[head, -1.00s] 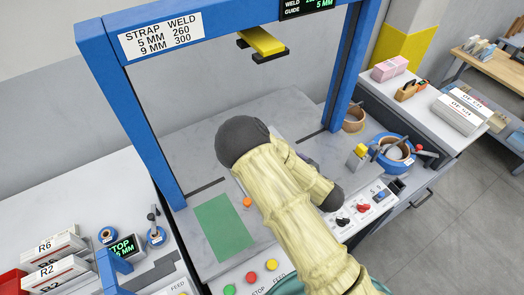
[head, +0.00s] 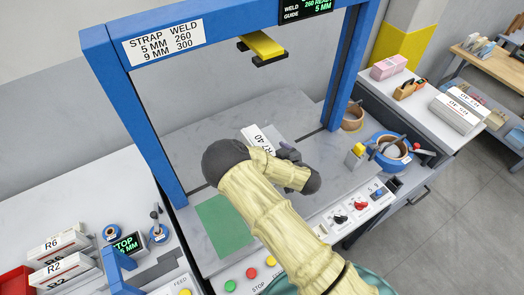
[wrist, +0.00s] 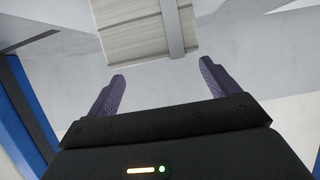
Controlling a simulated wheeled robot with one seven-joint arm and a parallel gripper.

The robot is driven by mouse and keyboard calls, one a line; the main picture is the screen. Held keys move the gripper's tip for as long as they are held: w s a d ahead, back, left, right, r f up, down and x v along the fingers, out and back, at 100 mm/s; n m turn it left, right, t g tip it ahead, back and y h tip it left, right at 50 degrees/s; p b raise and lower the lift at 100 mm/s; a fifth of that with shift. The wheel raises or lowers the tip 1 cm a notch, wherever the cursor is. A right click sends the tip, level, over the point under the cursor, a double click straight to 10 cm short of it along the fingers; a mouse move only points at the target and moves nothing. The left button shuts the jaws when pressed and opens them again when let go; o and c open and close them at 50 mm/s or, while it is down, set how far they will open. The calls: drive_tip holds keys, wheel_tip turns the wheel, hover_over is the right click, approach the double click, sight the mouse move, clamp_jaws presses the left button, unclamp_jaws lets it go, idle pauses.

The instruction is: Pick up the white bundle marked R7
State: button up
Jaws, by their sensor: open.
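A white bundle (head: 257,137) lies on the grey bed of the strapping machine, under its blue frame. Its black marking is partly hidden by my arm, and I cannot read it as R7 with certainty. In the wrist view a pale bundle (wrist: 130,28) with a grey strap lies ahead of the fingers, near the top edge. My gripper (wrist: 163,70) is open, with nothing between its two purple fingers; the bundle is beyond the tips. In the head view my gripper (head: 290,154) is mostly hidden behind my arm, close to the bundle's right side.
The blue frame (head: 150,125) stands around the bed, with a yellow weld head (head: 262,45) above. White bundles marked R6 (head: 58,242) and R2 (head: 62,268) are at lower left. More white bundles (head: 460,108) lie on the right counter. A blue strap reel (head: 392,152) stands at right.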

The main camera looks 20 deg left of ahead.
sight(261, 144)
drive_tip(key=shift+p+x, duration=0.95)
drive_tip(key=shift+x, duration=1.45)
drive_tip(key=shift+s, duration=0.15)
drive_tip(key=c, duration=1.8)
drive_tip(key=shift+a, duration=0.15)
clamp_jaws()
drive_tip(key=shift+r, duration=0.1)
wheel_tip(261, 144, up, 10)
drive_tip(key=b, duration=0.2)
